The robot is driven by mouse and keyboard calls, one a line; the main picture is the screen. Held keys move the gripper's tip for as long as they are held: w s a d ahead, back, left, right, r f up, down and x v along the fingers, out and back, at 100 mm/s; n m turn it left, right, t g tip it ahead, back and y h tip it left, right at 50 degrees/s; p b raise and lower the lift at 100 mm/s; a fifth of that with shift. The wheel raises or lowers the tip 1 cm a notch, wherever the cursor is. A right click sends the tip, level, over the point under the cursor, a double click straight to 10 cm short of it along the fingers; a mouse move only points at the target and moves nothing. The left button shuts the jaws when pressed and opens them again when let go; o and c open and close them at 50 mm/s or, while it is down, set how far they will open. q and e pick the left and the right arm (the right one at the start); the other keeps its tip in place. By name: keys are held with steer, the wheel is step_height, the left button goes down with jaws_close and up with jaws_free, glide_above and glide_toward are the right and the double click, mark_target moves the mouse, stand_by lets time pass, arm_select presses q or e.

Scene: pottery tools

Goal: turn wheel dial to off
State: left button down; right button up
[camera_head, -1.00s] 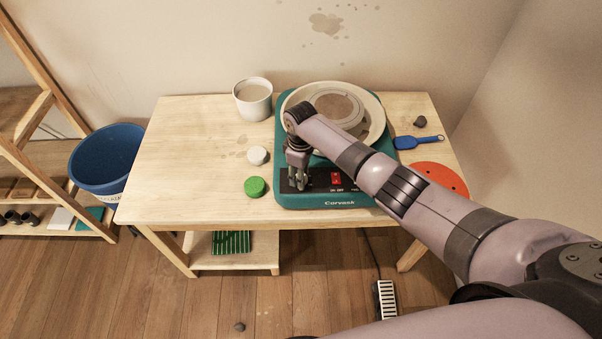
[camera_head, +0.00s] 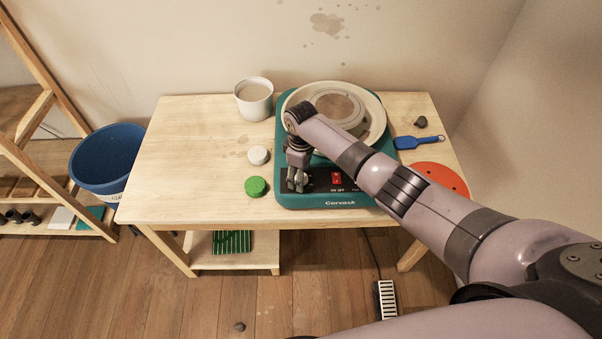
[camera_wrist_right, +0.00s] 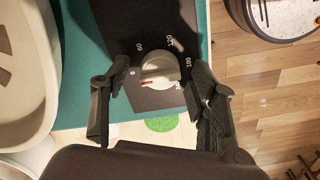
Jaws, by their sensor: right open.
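The pottery wheel has a teal base (camera_head: 342,201) and a pale round basin (camera_head: 376,118), on the table's right half. A red mark on the dial points to the lower left of that view, near the 0. My right gripper (camera_head: 297,184) is over the left end of the front panel and hides the dial in the head view. In the right wrist view its open fingers (camera_wrist_right: 155,84) are on either side of the dial; contact is unclear. My left gripper is out of view.
A red switch (camera_head: 336,178) is right of the gripper. A green disc (camera_head: 256,187), a white disc (camera_head: 258,155) and a white cup (camera_head: 254,101) stand to its left. A blue tool (camera_head: 412,142) and an orange disc (camera_head: 440,177) lie right. The table's left is clear.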

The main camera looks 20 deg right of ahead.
steer(key=shift+r, duration=0.1)
step_height(320, 180, up, 12)
stand_by(0.5)
